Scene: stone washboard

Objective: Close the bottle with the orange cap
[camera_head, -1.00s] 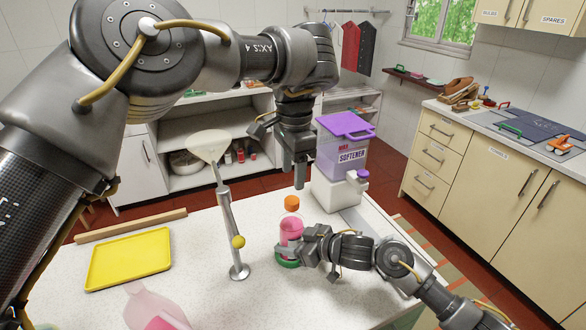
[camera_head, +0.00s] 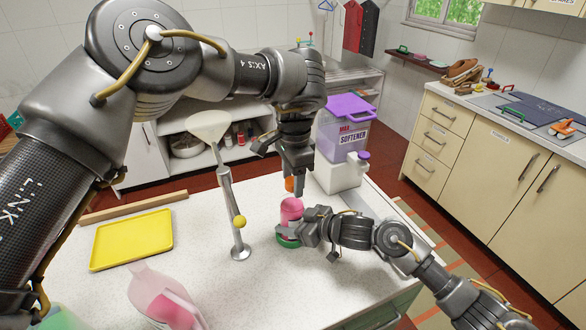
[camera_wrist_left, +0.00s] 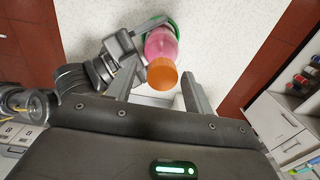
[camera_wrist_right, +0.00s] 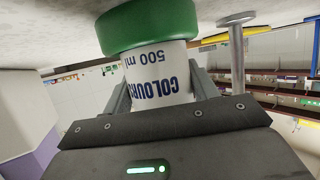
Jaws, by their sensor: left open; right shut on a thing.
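The bottle (camera_head: 290,212) is pink and stands on the counter with a green base (camera_head: 288,242). Its orange cap (camera_head: 289,184) sits at the top, partly hidden by my left gripper in the head view. My right gripper (camera_head: 306,231) is shut on the bottle's body from the side. The right wrist view shows the bottle's white label (camera_wrist_right: 158,77) between the fingers. My left gripper (camera_wrist_left: 160,84) is open above the bottle, pointing down. In the left wrist view the orange cap (camera_wrist_left: 162,73) shows between its fingers, with gaps at both sides. How tight the cap is, I cannot tell.
A metal stand (camera_head: 231,210) with a yellow knob rises left of the bottle. A purple-lidded softener box (camera_head: 343,135) stands behind, right. The front counter is clear.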

